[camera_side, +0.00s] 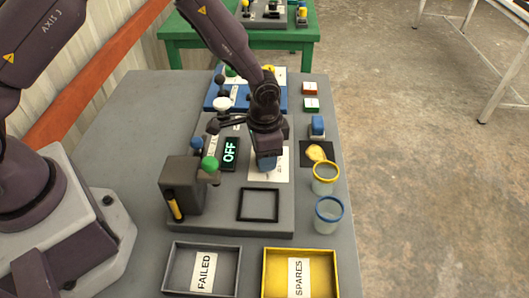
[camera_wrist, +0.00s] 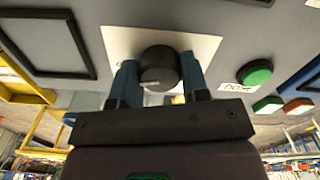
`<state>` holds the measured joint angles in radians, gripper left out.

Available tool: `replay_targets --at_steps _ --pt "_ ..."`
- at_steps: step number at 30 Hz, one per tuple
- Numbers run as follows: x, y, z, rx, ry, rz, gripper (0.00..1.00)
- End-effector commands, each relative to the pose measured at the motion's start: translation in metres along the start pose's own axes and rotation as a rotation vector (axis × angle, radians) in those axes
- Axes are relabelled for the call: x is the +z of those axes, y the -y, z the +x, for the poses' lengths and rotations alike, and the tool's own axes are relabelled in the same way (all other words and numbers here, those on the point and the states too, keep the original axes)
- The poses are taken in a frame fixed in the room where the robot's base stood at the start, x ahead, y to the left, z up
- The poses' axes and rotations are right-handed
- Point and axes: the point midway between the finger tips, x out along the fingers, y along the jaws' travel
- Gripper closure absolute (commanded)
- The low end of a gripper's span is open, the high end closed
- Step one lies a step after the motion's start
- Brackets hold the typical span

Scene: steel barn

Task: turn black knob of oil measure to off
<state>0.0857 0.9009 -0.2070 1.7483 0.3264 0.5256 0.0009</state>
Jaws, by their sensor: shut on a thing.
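The black knob (camera_wrist: 158,66) shows in the wrist view on a white plate (camera_wrist: 117,40) of the grey panel, with a pale pointer line on its face. My gripper (camera_wrist: 158,82) has its two blue fingers on either side of the knob and is shut on it. In the side view my gripper (camera_side: 266,163) points down at the white plate (camera_side: 282,165), and its fingers hide the knob. A dark display (camera_side: 229,153) to the left of the gripper reads OFF in green.
A black square frame (camera_side: 258,219) lies on the panel in front. Yellow-rimmed (camera_side: 325,182) and blue-rimmed (camera_side: 328,215) cups stand at right. FAILED (camera_side: 170,268) and SPARES (camera_side: 272,270) trays are nearest the camera.

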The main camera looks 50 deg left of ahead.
Motion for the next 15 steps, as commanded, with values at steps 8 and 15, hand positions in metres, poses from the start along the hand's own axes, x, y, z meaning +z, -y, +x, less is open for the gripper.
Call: replay_targets --at_steps 8,15 --pt "0.0003 0.0001 -0.0008 0.000 0.002 0.087 0.82" --pt "0.0004 0.0001 -0.0008 0.000 0.002 0.105 0.82"
